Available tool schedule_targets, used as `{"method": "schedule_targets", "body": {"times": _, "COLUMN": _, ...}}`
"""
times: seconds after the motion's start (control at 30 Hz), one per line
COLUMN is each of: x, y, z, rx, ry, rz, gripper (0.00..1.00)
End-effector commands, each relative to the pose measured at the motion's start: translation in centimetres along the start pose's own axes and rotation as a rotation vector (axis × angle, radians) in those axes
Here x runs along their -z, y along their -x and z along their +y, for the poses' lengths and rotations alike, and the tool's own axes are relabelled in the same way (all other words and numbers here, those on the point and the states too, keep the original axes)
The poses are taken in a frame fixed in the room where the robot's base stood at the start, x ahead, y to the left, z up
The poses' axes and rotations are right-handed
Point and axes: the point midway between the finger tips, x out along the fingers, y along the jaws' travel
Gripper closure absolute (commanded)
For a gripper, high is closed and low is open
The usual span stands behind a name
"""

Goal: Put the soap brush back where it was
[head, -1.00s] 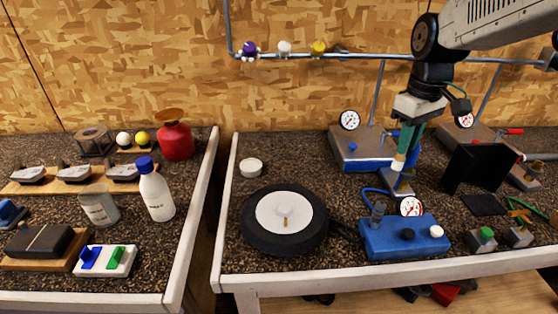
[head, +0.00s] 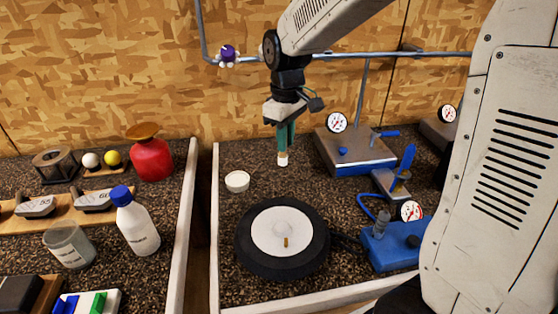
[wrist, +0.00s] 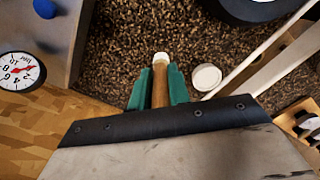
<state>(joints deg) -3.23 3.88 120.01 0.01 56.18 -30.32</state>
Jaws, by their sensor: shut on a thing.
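My gripper (head: 285,138) is shut on the soap brush (head: 283,160), which points down with its pale tip below the green fingers. In the wrist view the brush's wooden handle (wrist: 160,92) sits between the fingers, with the white tip beyond them. The brush hangs above the dark speckled bench, apart from anything else. A small round white dish (head: 237,181) stands on the bench to the left of the brush. It also shows in the wrist view (wrist: 206,77), to the right of the brush tip.
A black wheel-like disc with a white centre (head: 283,238) lies in front. A grey and blue unit with a gauge (head: 355,153) stands right of the gripper, and a blue box (head: 390,246) at front right. A red flask (head: 151,158) and a blue-capped bottle (head: 137,222) stand on the left bench.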

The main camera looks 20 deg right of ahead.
Motion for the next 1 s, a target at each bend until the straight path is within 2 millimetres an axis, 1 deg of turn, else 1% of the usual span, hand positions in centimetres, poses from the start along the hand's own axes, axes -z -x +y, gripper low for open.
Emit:
{"method": "schedule_targets", "body": {"times": 0.03, "x": 0.0, "y": -0.7, "z": -0.1, "rx": 0.001, "ry": 0.001, "rz": -0.001, "gripper": 1.0}}
{"method": "schedule_targets", "body": {"times": 0.27, "x": 0.0, "y": -2.6, "z": -0.1, "rx": 0.001, "ry": 0.002, "rz": -0.002, "gripper": 1.0}}
{"method": "schedule_targets", "body": {"times": 0.43, "x": 0.1, "y": -5.0, "z": -0.2, "rx": 0.001, "ry": 0.003, "rz": -0.001, "gripper": 1.0}}
{"method": "schedule_targets", "body": {"times": 0.5, "x": 0.1, "y": -5.3, "z": -0.2, "rx": 0.0, "ry": 0.003, "rz": 0.0, "gripper": 1.0}}
{"method": "schedule_targets", "body": {"times": 0.8, "x": 0.1, "y": -5.5, "z": -0.2, "rx": -0.001, "ry": 0.004, "rz": 0.001, "gripper": 1.0}}
{"method": "schedule_targets", "body": {"times": 0.83, "x": 0.2, "y": -5.5, "z": -0.2, "rx": -0.001, "ry": 0.004, "rz": 0.001, "gripper": 0.79}}
{"method": "schedule_targets", "body": {"times": 0.87, "x": 0.2, "y": -5.5, "z": -0.2, "rx": -0.001, "ry": 0.004, "rz": 0.002, "gripper": 0.71}}
{"method": "schedule_targets", "body": {"times": 0.9, "x": 0.2, "y": -5.5, "z": -0.2, "rx": -0.001, "ry": 0.004, "rz": 0.002, "gripper": 0.6}}
{"method": "schedule_targets", "body": {"times": 1.0, "x": 0.2, "y": -5.5, "z": -0.2, "rx": -0.001, "ry": 0.004, "rz": 0.001, "gripper": 0.6}}
